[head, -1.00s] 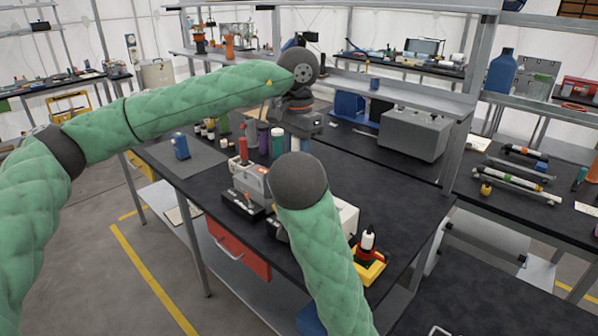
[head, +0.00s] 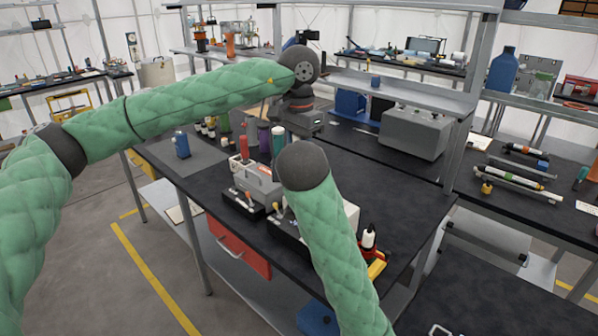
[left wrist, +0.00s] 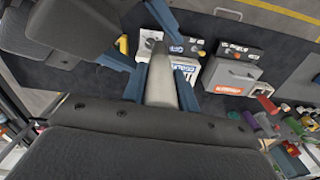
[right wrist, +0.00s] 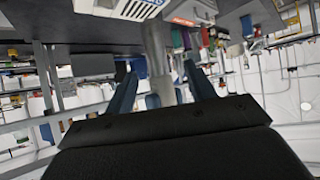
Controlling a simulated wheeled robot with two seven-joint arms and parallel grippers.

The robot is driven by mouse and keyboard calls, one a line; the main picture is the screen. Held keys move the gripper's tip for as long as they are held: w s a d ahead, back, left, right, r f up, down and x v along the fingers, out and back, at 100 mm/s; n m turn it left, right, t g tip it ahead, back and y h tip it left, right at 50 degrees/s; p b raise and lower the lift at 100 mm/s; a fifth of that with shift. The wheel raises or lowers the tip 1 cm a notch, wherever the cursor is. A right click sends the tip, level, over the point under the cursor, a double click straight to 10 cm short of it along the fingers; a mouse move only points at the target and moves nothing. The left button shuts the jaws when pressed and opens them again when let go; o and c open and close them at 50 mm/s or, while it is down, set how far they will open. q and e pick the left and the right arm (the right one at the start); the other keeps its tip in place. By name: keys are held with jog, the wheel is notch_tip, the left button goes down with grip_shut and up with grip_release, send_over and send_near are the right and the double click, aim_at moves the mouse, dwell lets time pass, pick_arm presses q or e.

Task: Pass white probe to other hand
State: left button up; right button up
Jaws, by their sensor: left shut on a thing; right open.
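The white probe (left wrist: 160,80) is a pale grey-white rod in the left wrist view, between the blue fingers of my left gripper (left wrist: 161,92), which is shut on it. In the right wrist view the probe (right wrist: 158,52) shows as a grey rod between the blue fingers of my right gripper (right wrist: 160,85). That gripper is open, with gaps between its fingers and the rod. The dark body of my right gripper also shows at the upper left of the left wrist view. In the head view my right wrist hides the right fingers and most of the probe.
Below the grippers is a black workbench (head: 345,160) with a grey box (head: 258,185), a red-and-yellow stand holding a white bottle (head: 369,238), and several bottles behind. A large grey case (head: 413,133) stands at the back. The bench's right side is mostly clear.

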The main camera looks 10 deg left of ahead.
jog(key=shift+x, duration=1.35)
grip_shut()
pick_arm(q)
jog(key=o, duration=1.1)
jog(key=shift+o, duration=0.2)
